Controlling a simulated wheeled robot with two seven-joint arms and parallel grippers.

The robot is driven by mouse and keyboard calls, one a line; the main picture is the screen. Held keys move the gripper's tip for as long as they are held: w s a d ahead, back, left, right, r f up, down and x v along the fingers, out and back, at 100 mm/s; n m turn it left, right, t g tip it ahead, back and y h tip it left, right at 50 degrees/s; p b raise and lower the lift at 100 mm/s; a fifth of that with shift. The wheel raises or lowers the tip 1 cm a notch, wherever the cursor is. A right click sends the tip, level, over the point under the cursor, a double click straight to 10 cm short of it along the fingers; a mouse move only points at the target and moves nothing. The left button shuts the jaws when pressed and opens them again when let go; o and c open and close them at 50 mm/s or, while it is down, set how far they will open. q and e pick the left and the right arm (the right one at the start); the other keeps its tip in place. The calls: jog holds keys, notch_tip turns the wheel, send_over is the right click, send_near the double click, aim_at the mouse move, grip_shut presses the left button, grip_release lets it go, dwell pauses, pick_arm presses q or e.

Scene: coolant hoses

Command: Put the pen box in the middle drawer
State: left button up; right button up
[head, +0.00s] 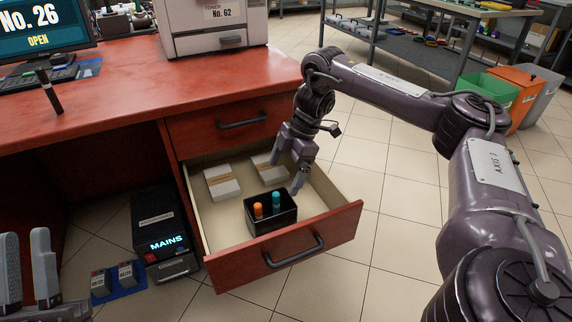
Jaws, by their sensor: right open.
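The pen box (271,216) is a black open box with an orange pen (258,211) and a teal pen (276,202) standing in it. It sits upright inside the pulled-out drawer (335,228), towards its front. This drawer is below a closed one; whether another lies under it is hidden. My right gripper (286,178) is open and empty, above the drawer just behind the pen box. It looks apart from the box. My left gripper (27,262) is at the lower left, its two fingers upright with a gap between them, holding nothing visible.
Two pale paper stacks (221,182) lie at the back of the drawer. The closed drawer (229,127) above has a dark handle. A black MAINS unit (161,232) stands on the floor left of the drawer.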

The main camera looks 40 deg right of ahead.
pick_arm(q)
jog(key=shift+w+d+f+g+y, duration=0.2)
jog(key=shift+w+f+g, duration=0.15)
jog(key=shift+f, duration=0.3)
jog(key=shift+w+d+f+g+y, duration=0.15)
jog(key=shift+w+f+g, duration=0.15)
jog(key=shift+f, duration=0.3)
jog(key=shift+s, duration=0.1)
